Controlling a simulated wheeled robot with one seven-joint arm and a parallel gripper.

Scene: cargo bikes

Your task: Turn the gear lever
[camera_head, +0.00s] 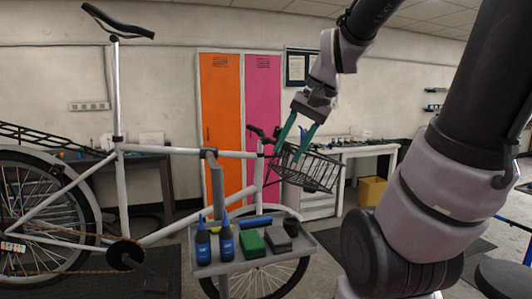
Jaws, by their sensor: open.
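My gripper (287,156) hangs down from the upper right with its two teal fingers apart. It is open, and I see nothing held between the fingers. The fingertips are in front of or beside the bike's handlebar (260,134), at the top of the front basket (308,171). The handlebar's dark grip shows just left of the fingers. I cannot make out the gear lever; it is too small or hidden by the fingers. The white cargo bike (180,150) stands upright, facing right, its frame held by a grey stand (217,185).
A grey tool tray (265,261) with two blue bottles (226,240), a green box (251,244) and a dark box (279,240) sits below the handlebar. Orange (221,110) and pink (262,95) lockers, a white workbench (355,152) and a cardboard box (372,190) stand behind.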

